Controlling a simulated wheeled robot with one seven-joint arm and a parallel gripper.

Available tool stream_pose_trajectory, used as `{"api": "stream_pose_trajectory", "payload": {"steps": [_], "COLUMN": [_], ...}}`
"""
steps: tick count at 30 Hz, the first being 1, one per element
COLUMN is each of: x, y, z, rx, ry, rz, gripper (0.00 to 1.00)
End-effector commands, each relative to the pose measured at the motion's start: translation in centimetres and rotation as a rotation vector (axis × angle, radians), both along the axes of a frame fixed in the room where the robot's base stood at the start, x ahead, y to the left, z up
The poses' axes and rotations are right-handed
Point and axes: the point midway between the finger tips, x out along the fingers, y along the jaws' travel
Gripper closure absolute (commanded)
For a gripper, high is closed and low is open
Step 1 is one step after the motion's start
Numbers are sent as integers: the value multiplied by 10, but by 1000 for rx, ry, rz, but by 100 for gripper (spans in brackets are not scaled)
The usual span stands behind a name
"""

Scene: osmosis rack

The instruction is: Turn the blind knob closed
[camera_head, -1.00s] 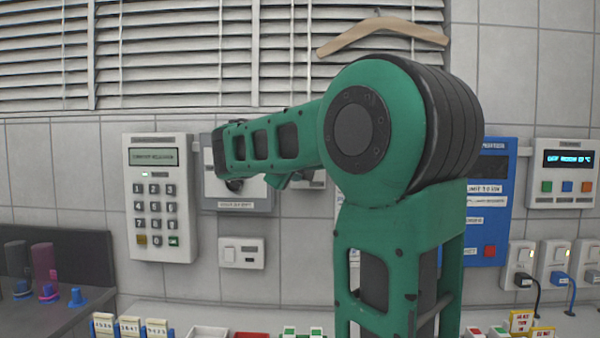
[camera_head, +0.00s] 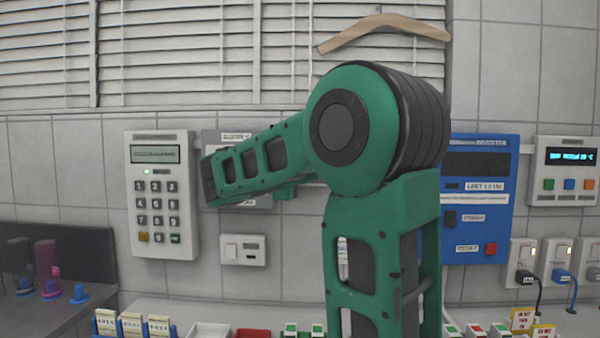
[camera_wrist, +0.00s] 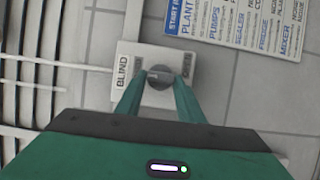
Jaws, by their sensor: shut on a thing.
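The blind knob (camera_wrist: 160,76) is a dark round knob with a grey pointer bar across it, on a light wall plate (camera_wrist: 127,52). The pointer bar lies roughly level in the wrist view. In the head view my green arm hides the gripper and the knob.
White blind slats (camera_head: 190,60) hang above the wall, with a wooden hanger (camera_head: 385,30) in front. A keypad (camera_head: 160,195) is on the left and a blue inverter panel (camera_head: 478,200) on the right. A printed list (camera_wrist: 245,18) is close to the knob plate in the wrist view.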

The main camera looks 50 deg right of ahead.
Motion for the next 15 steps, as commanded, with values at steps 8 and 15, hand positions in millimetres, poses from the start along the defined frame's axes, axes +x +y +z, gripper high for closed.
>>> {"api": "stream_pose_trajectory", "payload": {"steps": [8,15], "x": [4,3], "y": [3,2], "z": [-2,-2], "rx": [1,2], "ry": [6,5], "rz": [10,7], "gripper": [88,47]}}
